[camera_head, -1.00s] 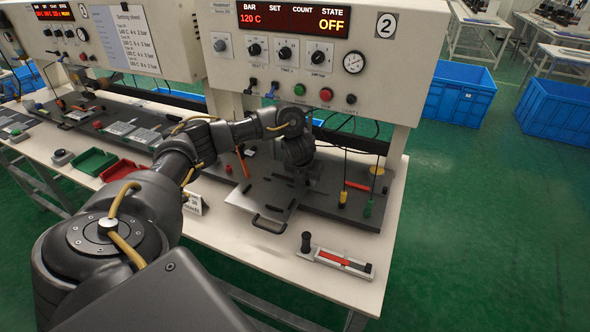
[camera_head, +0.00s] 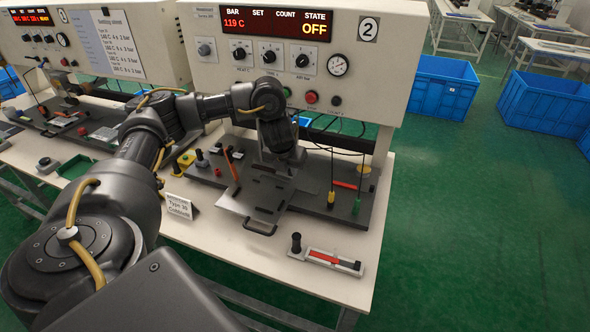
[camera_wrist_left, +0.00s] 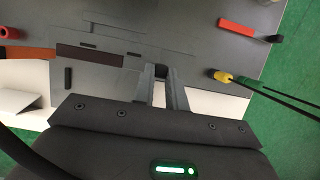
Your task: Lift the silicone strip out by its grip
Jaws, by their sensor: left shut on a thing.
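My left gripper (camera_head: 279,172) points down over the grey plates (camera_head: 245,201) on the dark board under console 2; my arm partly hides it. In the left wrist view the fingers (camera_wrist_left: 161,82) are close together, shut on a small dark piece (camera_wrist_left: 160,72) between them. It looks like the silicone strip's grip. The strip itself cannot be told clearly from the grey plates around it. A dark brown strip (camera_wrist_left: 90,55) lies flat on the plates beside the fingers. My right gripper is not in view.
A red piece (camera_head: 345,185) and yellow (camera_head: 331,198) and green (camera_head: 356,207) corded probes lie on the right. A black handle (camera_head: 261,226) projects at the front. A white tool with a red bar (camera_head: 326,257) lies front right. The console (camera_head: 280,60) overhangs the board.

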